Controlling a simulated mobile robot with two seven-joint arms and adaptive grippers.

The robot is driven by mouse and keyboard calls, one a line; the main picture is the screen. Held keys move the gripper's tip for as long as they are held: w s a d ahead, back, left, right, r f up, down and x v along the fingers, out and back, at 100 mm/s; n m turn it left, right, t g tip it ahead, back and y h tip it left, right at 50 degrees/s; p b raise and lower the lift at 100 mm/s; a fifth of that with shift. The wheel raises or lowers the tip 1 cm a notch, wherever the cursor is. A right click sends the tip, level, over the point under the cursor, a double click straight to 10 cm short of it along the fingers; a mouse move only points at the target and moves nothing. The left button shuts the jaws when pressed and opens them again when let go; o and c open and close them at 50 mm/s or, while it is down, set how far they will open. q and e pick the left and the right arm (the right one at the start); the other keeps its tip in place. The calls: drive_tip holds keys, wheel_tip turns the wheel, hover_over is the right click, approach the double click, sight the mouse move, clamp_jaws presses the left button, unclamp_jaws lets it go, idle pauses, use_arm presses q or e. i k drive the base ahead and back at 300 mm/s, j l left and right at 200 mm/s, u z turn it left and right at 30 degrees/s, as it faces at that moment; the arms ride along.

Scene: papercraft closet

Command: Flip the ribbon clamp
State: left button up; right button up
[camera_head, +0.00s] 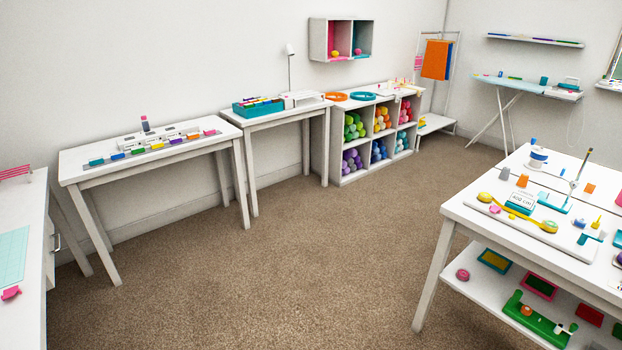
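I cannot make out for certain which thing is the ribbon clamp. On the white table at the right (460,214), a yellow strip with rounded ends (545,225) lies on a white board beside a small white card (521,199) on a teal holder. A teal stand with a thin upright rod (575,185) is behind it. Small orange, teal and yellow pieces lie around these. Neither of my grippers is in view.
Brown carpet (270,255) is open in the middle. Two white side tables (75,160) (232,117) line the left wall, with a cubby shelf of colored rolls (345,180) beyond. A white desk (30,200) is at the left edge. An ironing board (520,87) stands at the back.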

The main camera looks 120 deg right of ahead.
sight(495, 208)
drive_tip(key=z, duration=5.25)
